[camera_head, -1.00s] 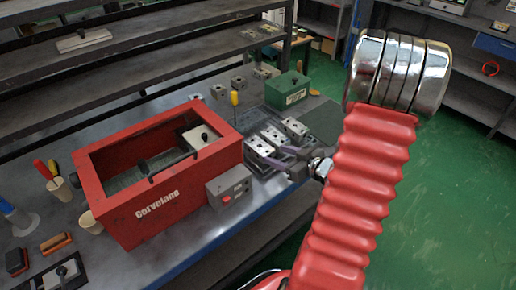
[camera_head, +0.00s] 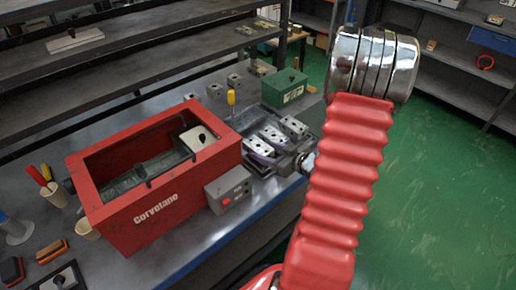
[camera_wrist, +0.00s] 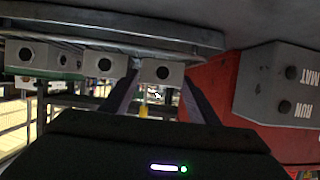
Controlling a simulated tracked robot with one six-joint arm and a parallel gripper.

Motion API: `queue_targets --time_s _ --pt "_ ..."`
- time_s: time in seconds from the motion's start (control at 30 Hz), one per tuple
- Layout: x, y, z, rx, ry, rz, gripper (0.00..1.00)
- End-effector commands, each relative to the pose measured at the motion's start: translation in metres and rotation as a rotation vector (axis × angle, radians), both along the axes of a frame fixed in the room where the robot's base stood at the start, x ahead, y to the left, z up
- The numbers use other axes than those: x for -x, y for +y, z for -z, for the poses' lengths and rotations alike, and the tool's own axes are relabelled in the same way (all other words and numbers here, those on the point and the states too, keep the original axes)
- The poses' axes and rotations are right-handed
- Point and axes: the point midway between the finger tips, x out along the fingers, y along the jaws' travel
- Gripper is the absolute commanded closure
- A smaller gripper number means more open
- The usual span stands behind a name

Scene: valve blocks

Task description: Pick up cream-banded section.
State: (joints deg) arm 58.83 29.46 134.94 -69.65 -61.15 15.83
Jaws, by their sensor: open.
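Several grey metal valve blocks with round holes sit in a row at the right of the bench. The block nearest the red box (camera_head: 258,147), the middle block (camera_head: 275,136) and the far block (camera_head: 294,125) show in the head view. I cannot make out a cream band on any of them. My gripper (camera_wrist: 161,88) is open, its purple-grey fingers on either side of the block nearest the red box (camera_wrist: 162,72) in the upside-down wrist view. Contact cannot be told. In the head view my gripper (camera_head: 271,160) is partly hidden by its own wrist.
A red open-topped box (camera_head: 155,207) with a grey control box (camera_head: 228,188) stands left of the blocks. A green box (camera_head: 284,89) and a yellow-handled tool (camera_head: 231,98) stand behind them. More metal blocks lie farther back. Green floor is clear to the right.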

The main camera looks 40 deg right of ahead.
Motion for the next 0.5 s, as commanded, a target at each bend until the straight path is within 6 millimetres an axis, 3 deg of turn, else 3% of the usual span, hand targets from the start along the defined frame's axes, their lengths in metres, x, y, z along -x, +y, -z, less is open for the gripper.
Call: queue_targets --time_s 0.2,0.5 --pt "-0.0004 0.0006 0.0 0.0 0.0 -0.002 0.45" --pt "-0.0006 0.001 -0.0001 0.0 0.0 -0.002 0.66"
